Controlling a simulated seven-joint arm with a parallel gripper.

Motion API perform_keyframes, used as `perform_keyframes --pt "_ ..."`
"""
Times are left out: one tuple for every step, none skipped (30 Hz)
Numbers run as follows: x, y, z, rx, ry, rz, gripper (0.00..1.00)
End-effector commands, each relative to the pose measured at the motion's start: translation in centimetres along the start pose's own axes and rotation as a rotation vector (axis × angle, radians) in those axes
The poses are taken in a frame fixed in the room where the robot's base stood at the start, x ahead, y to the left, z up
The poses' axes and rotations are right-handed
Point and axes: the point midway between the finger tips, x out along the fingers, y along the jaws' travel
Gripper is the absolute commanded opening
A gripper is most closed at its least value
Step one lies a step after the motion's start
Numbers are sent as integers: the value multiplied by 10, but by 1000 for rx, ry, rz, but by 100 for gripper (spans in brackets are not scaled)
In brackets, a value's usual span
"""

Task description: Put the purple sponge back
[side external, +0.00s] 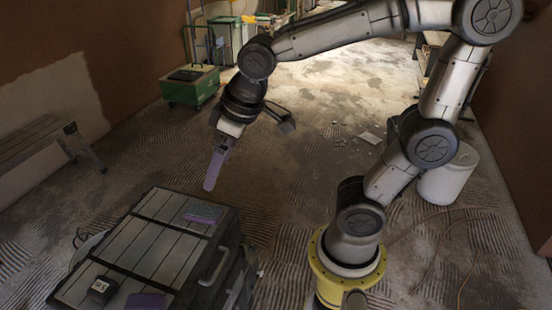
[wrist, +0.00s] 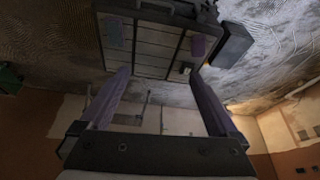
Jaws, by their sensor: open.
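A plain purple block that looks like the sponge (side external: 145,301) lies on the slatted top of a dark case (side external: 152,243), at the near edge in the side view. In the wrist view the sponge (wrist: 198,46) is at the right of the case top (wrist: 150,50). A flat bluish-purple piece (side external: 203,212) lies near the far right corner of the top; it also shows in the wrist view (wrist: 114,32). I cannot tell what it is. My gripper (side external: 211,186) is above and beyond the case, pointing down, with purple fingers apart and nothing between them (wrist: 158,73).
A small black block with a pale label (side external: 102,288) lies beside the sponge. The case has a handle (side external: 214,266) on its right side. A white bucket (side external: 446,176) stands behind my base. A green cart (side external: 190,86) and a bench (side external: 45,150) stand farther off.

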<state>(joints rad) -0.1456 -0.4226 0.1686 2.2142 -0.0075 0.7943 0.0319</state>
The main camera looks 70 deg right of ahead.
Motion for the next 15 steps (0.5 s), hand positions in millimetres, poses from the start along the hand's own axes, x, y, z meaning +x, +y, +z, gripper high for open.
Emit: perform_keyframes --pt "-15 9 19 26 30 11 96" --pt "-22 12 29 37 41 17 96" --pt "-29 16 42 52 55 25 96" --pt "-33 18 51 61 64 30 96" --pt "-36 20 60 71 72 35 96" --pt "-39 22 70 81 82 40 96" --pt "-41 23 76 87 89 44 96" --pt "-42 24 81 93 93 47 96" --pt "-44 25 87 98 98 51 96" --pt "-44 25 90 101 100 52 96" --pt "-45 25 93 103 103 54 96" --pt "-45 26 95 105 105 55 96" --pt "-45 26 96 106 105 56 96" --pt "-45 26 96 107 105 56 96" --pt "-45 26 97 107 104 56 96"
